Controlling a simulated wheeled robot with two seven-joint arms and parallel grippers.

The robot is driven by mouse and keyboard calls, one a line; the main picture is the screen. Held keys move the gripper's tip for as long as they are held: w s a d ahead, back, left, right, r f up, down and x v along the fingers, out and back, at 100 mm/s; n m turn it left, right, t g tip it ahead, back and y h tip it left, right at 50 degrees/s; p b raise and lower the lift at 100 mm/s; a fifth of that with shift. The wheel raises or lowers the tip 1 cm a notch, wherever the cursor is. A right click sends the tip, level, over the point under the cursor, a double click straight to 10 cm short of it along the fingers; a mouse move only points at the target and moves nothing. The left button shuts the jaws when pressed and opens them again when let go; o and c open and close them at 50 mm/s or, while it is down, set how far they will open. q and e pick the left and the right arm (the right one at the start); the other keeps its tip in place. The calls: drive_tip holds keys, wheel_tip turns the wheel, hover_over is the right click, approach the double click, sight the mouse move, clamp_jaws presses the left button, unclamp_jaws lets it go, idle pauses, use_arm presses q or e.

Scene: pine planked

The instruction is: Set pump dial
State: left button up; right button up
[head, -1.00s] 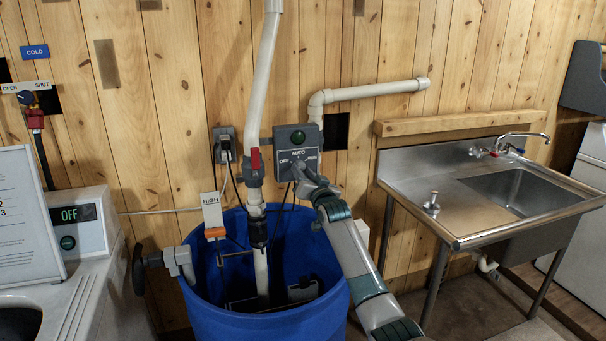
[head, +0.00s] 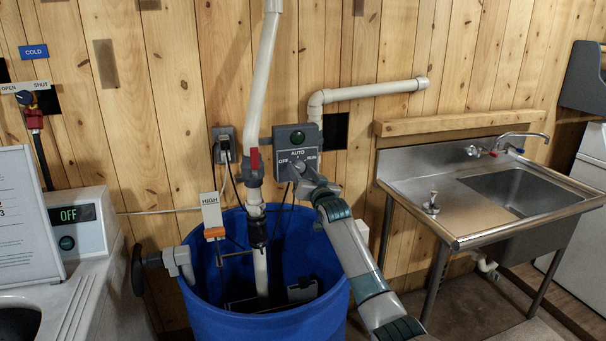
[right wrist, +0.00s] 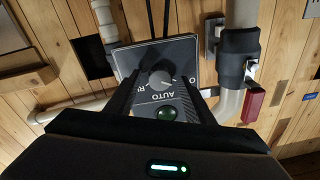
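The pump dial is a grey knob (right wrist: 160,79) on a dark grey control box (head: 281,143) marked OFF, AUTO and RUN, with a green lamp (head: 297,136) above the labels. The box is upside down in the right wrist view, where a pale mark on the knob seems to point between AUTO and OFF; I cannot tell its exact setting. My right gripper (right wrist: 161,84) is open, its dark fingers on either side of the knob with gaps visible. In the head view the right gripper (head: 303,182) covers the box's lower right. My left gripper is not in view.
A blue barrel (head: 203,315) stands below the box, with a white pipe (head: 262,75) and red-handled valve (head: 254,160) beside it. A steel sink (head: 520,190) stands right. A machine with an OFF display (head: 72,214) stands left.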

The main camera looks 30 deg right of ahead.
drive_tip(key=shift+s, duration=0.1)
drive_tip(key=shift+s+a+f, duration=0.15)
drive_tip(key=shift+s+a, duration=0.05)
drive_tip(key=shift+s, duration=0.5)
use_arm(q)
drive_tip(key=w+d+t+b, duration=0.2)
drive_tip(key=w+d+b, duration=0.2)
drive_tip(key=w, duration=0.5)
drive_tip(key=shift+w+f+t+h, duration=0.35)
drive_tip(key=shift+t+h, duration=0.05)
use_arm(e)
drive_tip(key=v, duration=1.5)
drive_tip(key=shift+s, duration=0.4)
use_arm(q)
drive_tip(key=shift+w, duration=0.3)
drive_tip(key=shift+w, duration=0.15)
